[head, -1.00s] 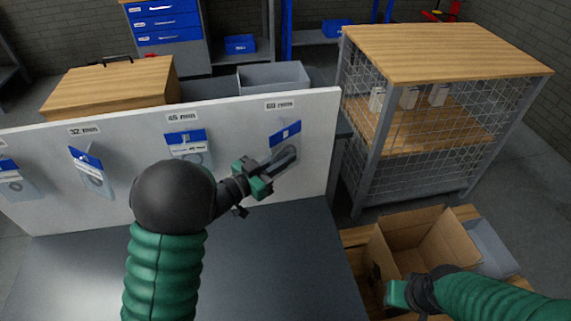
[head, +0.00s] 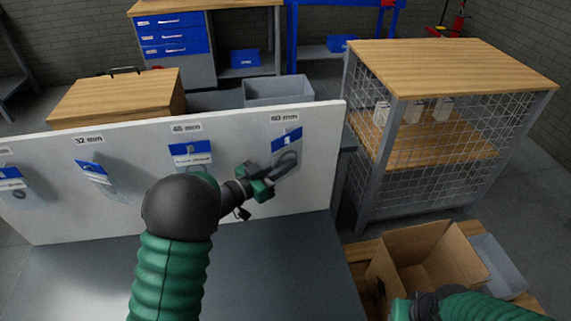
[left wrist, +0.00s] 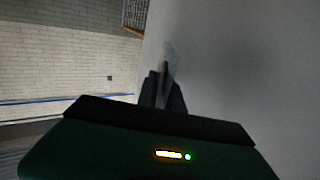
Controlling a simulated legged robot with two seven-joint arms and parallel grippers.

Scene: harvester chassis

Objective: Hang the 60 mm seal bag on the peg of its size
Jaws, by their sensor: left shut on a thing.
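The 60 mm seal bag (head: 287,138), clear with a blue header and a dark ring inside, is at the white board (head: 235,150), just below the 60 mm label (head: 284,117). It is tilted, its right end higher. My left gripper (head: 284,166) is shut on the bag's lower part. In the left wrist view, the fingers (left wrist: 163,92) pinch a translucent edge of the bag (left wrist: 170,58) close beside the board. The peg is hidden, so I cannot tell whether the bag is on it. My right gripper (head: 402,308) is cut off at the bottom edge.
Other blue-topped bags hang under the 45 mm label (head: 187,128), the 32 mm label (head: 88,140) and at the far left. An open cardboard box (head: 425,258) and a mesh cage (head: 450,130) stand at right. The grey bench top (head: 270,265) is clear.

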